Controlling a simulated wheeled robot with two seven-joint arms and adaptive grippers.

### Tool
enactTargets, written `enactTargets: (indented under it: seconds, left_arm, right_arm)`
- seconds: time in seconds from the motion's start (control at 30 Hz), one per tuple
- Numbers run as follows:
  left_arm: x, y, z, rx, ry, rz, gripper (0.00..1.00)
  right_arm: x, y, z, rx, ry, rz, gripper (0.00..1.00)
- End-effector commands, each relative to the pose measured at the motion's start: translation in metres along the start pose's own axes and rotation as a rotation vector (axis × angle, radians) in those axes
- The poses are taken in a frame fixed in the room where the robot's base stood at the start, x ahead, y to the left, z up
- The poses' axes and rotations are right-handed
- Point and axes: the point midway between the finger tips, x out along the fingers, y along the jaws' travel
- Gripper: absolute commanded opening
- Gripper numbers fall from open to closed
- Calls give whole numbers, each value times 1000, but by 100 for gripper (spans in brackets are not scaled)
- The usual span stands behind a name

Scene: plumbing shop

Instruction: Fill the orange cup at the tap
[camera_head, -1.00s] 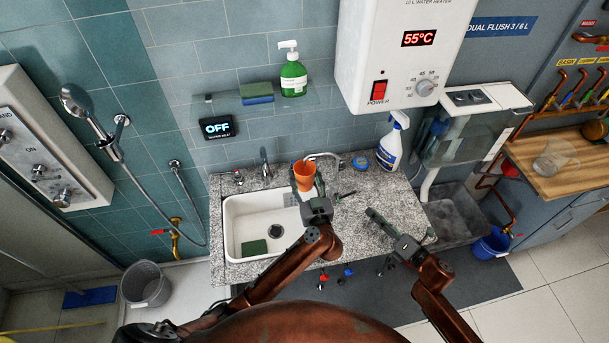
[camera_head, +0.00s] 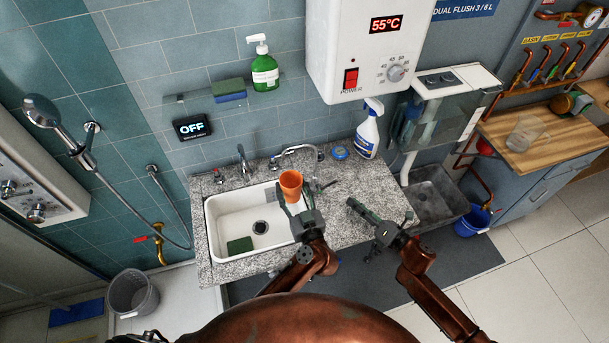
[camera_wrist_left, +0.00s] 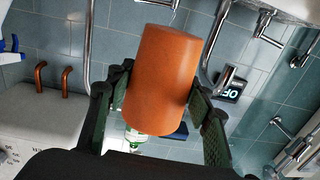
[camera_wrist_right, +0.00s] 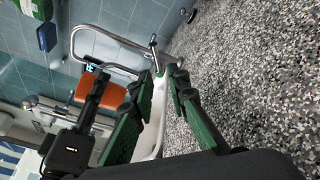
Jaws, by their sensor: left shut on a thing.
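My left gripper (camera_head: 300,193) is shut on the orange cup (camera_head: 291,184), which is held upright over the right end of the white sink (camera_head: 227,208). In the left wrist view the cup (camera_wrist_left: 162,80) sits between both fingers. A chrome tap with a curved spout (camera_head: 296,152) stands behind the cup; its spout end shows just above the cup in the left wrist view. I cannot tell whether water runs or what is in the cup. A second, smaller tap (camera_head: 243,164) stands left of it. My right gripper (camera_head: 380,211) is open and empty above the granite counter.
A green sponge (camera_head: 240,245) lies in the sink. A spray bottle (camera_head: 368,130) and a blue round tin (camera_head: 340,153) stand on the counter (camera_head: 360,180). The water heater (camera_head: 365,50) hangs above. A glass shelf holds a soap bottle (camera_head: 264,70).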

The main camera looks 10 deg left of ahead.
Motion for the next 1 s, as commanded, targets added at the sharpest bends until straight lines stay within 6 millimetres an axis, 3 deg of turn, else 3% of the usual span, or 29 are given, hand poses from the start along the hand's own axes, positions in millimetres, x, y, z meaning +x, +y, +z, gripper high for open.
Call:
enactTargets:
  seconds: [0.23, 0.5, 0.77, 1.0]
  left_arm:
    - [0, 0, -1, 0, 1, 1, 25]
    - [0, 0, -1, -1, 1, 1, 25]
    - [0, 0, -1, -1, 1, 0, 25]
    - [0, 0, -1, -1, 1, 0, 25]
  right_arm:
    - [14, 0, -39, -546, -8, -180, 0]
    - [12, 15, -41, -1171, -32, -426, 0]
    - [11, 25, -33, -1385, -41, -529, 0]
    - [43, 13, -21, -1388, -41, -531, 0]
